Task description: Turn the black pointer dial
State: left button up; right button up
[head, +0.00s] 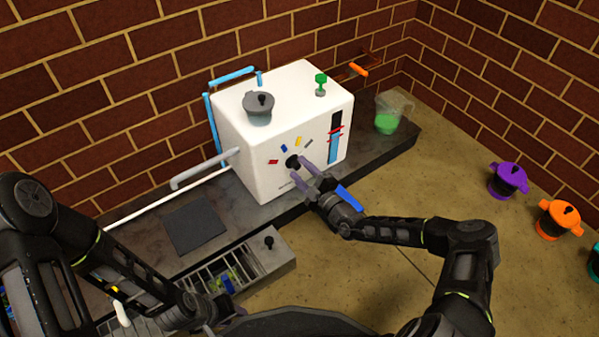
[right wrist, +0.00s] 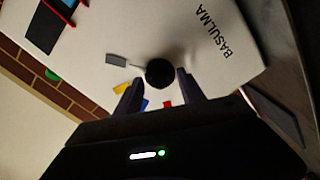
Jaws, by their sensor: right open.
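The black pointer dial (head: 292,161) is on the front of a white machine (head: 240,150). Coloured marks, red, blue, yellow and grey, surround it. In the right wrist view the round dial (right wrist: 160,73) has a thin pale pointer toward the grey mark (right wrist: 115,59). My right gripper (head: 303,174) is open in front of the dial. In the right wrist view its two fingertips (right wrist: 158,88) lie on either side of the dial's near edge; contact is unclear. My left gripper (head: 228,313) is low at the left, partly hidden, its jaw state unclear.
A grey lidded pot (head: 259,109) and a green knob (head: 321,84) sit on the machine. A jug of green liquid (head: 387,118) stands right of it. A drawer with a rack (head: 275,262) is below. Purple (head: 508,180) and orange (head: 558,219) pots stand at the right.

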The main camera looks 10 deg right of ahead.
jog(key=shift+w+a, duration=0.15)
jog(key=shift+w, duration=0.25)
jog(key=shift+c, duration=0.4)
grip_shut()
